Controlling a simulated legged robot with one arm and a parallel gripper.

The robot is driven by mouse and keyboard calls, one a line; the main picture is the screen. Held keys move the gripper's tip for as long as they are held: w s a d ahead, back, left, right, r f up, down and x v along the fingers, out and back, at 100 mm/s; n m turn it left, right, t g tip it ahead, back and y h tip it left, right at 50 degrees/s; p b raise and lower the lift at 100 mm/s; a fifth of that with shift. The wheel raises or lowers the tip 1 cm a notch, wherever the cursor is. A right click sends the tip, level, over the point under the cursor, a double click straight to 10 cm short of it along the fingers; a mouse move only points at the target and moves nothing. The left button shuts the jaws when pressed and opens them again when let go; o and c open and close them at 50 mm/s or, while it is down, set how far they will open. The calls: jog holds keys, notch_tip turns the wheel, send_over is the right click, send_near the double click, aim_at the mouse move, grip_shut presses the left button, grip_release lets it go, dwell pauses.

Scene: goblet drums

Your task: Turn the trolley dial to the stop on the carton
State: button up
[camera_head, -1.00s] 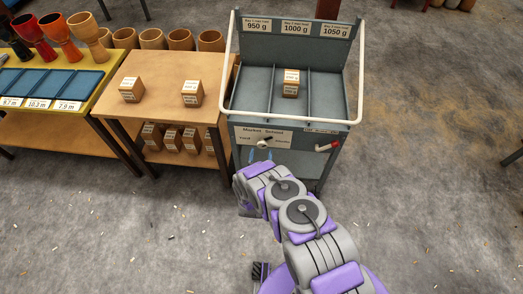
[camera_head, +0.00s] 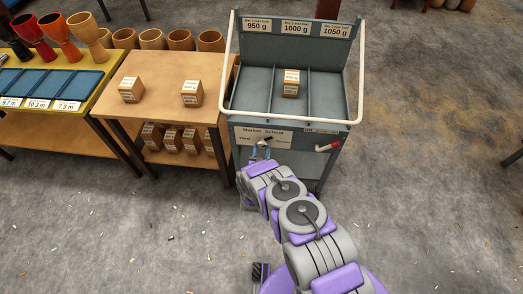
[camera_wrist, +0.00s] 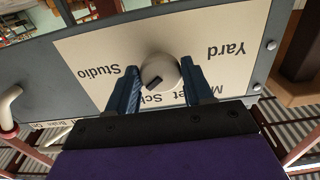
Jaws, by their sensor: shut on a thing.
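The grey trolley (camera_head: 350,80) has a white dial plate (camera_head: 283,137) on its front. In the wrist view, the plate (camera_wrist: 90,50) appears upside down, with "Yard", "Studio" and "Market School" readable. The round cream dial (camera_wrist: 164,66) has a dark mark on its face, off towards the lower left. My gripper (camera_wrist: 163,88) is shut on the dial, one blue finger on each side. In the head view, my gripper (camera_head: 261,152) is at the plate and largely hides the dial. A carton (camera_head: 291,90) stands in the trolley's middle bay; its label is too small to read.
A wooden table (camera_head: 160,70) with two more cartons and several below stands left of the trolley. A white rail (camera_head: 295,118) rings the trolley top.

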jog(key=shift+c, duration=1.4)
jog(key=shift+a+n+b, duration=0.1)
jog(key=shift+n+b, duration=0.2)
jog(key=shift+n, duration=2.1)
jog(key=o, duration=1)
jog(key=shift+o, duration=0.2)
jog(key=s, duration=1.7)
jog(key=shift+s+a, duration=0.15)
jog(key=shift+a, duration=0.15)
